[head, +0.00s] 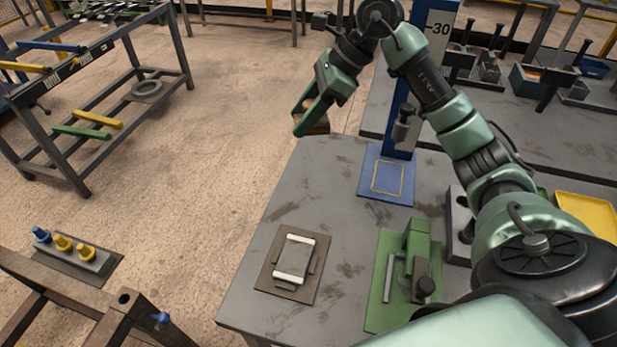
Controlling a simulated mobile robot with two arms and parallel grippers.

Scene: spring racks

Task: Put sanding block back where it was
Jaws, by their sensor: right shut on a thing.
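My right gripper (309,112) is shut on a small brown block, the sanding block (319,124), of which only a part shows between the green fingers. It holds the block above and beyond the far left corner of the grey table (330,190), apart from the tabletop. My left gripper is not in view. A brown plate (268,281) lies at the table's left front, with a grey piece with white end strips (296,258) on it.
A blue stand (370,197) marked 30 rises near the table's far side. A green fixture (412,262) on a green base and a yellow tray (592,218) are to the right. Bare tabletop lies between the plate and the stand. A rack (185,55) stands at left.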

